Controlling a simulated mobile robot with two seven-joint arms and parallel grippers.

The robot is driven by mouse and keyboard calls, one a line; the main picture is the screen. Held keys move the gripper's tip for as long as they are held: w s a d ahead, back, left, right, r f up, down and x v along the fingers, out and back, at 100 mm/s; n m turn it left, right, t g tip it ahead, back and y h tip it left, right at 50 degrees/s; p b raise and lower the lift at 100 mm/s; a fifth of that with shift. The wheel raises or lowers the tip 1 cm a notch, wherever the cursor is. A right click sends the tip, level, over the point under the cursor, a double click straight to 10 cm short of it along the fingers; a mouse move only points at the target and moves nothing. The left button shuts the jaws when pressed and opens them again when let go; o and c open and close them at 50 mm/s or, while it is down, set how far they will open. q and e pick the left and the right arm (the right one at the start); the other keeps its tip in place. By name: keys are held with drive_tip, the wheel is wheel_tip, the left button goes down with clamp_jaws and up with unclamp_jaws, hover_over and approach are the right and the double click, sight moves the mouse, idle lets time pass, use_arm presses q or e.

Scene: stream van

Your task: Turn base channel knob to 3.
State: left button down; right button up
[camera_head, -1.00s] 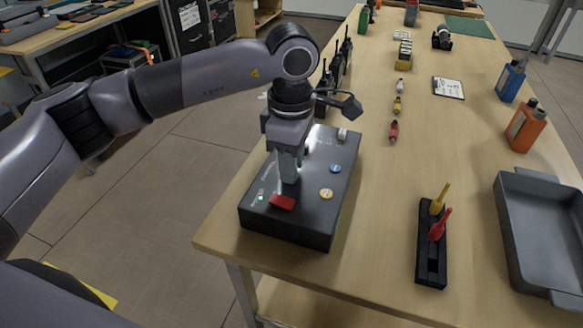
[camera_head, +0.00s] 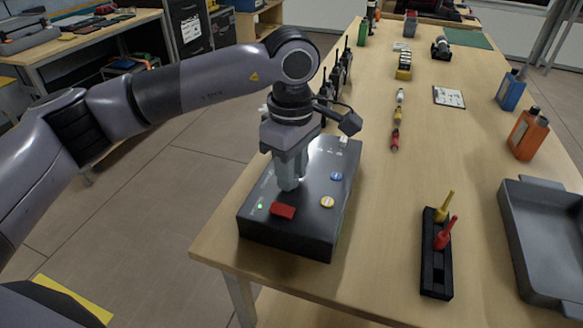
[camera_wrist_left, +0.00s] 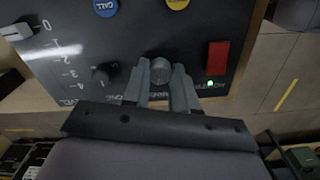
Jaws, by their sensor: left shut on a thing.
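The base (camera_head: 285,235) is a dark box at the near left end of the table. Its top has a red switch (camera_head: 282,211), a lit green light, and blue and yellow buttons. My left gripper (camera_head: 289,186) points down onto its top and is shut on a round grey knob (camera_wrist_left: 161,69). In the left wrist view, its two fingers stand on either side of this knob. A smaller black knob (camera_wrist_left: 103,73) is beside it, near a printed scale of numbers. The held knob's pointer and part of its label are hidden. My right gripper is out of view.
A black rack (camera_head: 436,265) with yellow and red tools stands to the right, near a grey tray (camera_head: 545,235). Several radios stand behind the base along the table's left edge. Orange (camera_head: 527,133) and blue bottles are at the right.

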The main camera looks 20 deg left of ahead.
use_arm(q)
drive_tip(key=shift+r, duration=0.1)
drive_tip(key=c, duration=0.9)
unclamp_jaws()
drive_tip(key=shift+r, duration=0.1)
wheel_tip(320, 180, up, 7)
